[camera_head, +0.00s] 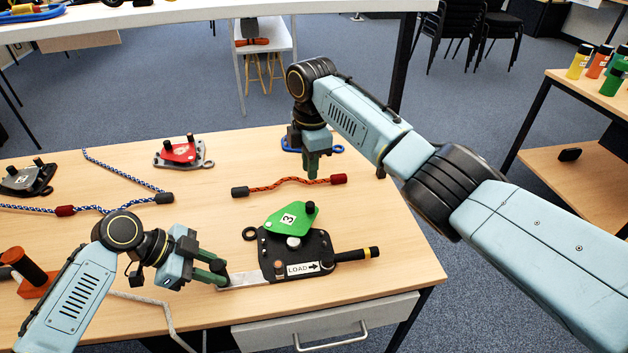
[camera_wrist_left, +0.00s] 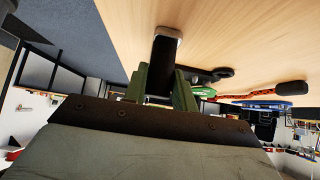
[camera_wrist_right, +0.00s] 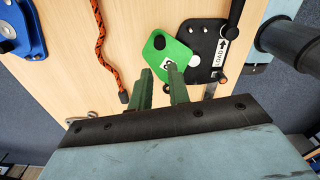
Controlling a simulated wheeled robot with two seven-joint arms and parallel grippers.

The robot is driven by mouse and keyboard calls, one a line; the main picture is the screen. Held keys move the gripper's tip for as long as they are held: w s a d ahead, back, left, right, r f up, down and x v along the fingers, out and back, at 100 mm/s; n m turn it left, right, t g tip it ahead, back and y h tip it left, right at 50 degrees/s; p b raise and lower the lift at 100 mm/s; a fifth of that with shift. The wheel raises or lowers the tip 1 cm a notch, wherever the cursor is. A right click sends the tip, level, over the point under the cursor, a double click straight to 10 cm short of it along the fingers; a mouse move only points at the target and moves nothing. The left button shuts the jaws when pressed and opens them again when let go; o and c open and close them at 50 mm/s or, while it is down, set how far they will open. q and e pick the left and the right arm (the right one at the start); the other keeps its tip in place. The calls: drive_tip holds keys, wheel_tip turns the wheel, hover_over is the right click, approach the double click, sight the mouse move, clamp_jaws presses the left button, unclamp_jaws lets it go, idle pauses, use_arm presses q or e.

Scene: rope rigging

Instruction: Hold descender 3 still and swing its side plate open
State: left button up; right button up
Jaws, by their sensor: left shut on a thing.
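Descender 3 lies on the table, its black body (camera_head: 318,243) bearing a LOAD label. Its green side plate (camera_head: 277,224), marked 3, is turned away from the body toward the back and uncovers much of it. Both show in the right wrist view, the plate (camera_wrist_right: 157,60) beside the body (camera_wrist_right: 204,45). My left gripper (camera_head: 222,278) is shut on the flat metal bar (camera_head: 248,279) at the descender's left; the held piece (camera_wrist_left: 166,45) looks dark in the left wrist view. My right gripper (camera_head: 312,172) is open and empty, above and behind the plate, apparently apart from it.
An orange-black rope (camera_head: 285,184) lies just behind descender 3. A blue descender (camera_head: 335,149) is partly hidden behind my right gripper. A red descender (camera_head: 182,152), a grey-black one (camera_head: 27,179) and a blue-white rope (camera_head: 120,172) lie further left. A drawer (camera_head: 330,322) is under the front edge.

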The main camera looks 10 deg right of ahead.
drive_tip(key=s+d+f+y, duration=0.1)
drive_tip(key=s+d+f+t+y, duration=0.1)
drive_tip(key=f, duration=0.1)
drive_tip(key=s+d+f+t+y, duration=0.1)
drive_tip(key=shift+s+f+m, duration=0.15)
drive_tip(key=shift+f+m, duration=0.15)
drive_tip(key=shift+f, duration=0.05)
clamp_jaws()
drive_tip(key=s+d+r+t+y, duration=0.1)
drive_tip(key=s+d+t+y, duration=0.2)
drive_tip(key=s, duration=0.4)
approach(309, 216)
drive_tip(key=shift+m+h, duration=0.3)
drive_tip(key=f, duration=0.1)
drive_tip(key=s+a+f, duration=0.1)
drive_tip(key=s+f, duration=0.1)
drive_tip(key=shift+s+a+f, duration=0.1)
drive_tip(key=shift+a+f, duration=0.05)
drive_tip(key=shift+a, duration=0.25)
drive_tip(key=w, duration=0.3)
drive_tip(key=shift+a+f, duration=0.3)
drive_tip(key=shift+a, duration=0.1)
drive_tip(key=shift+w+a, duration=0.1)
drive_tip(key=shift+w, duration=0.55)
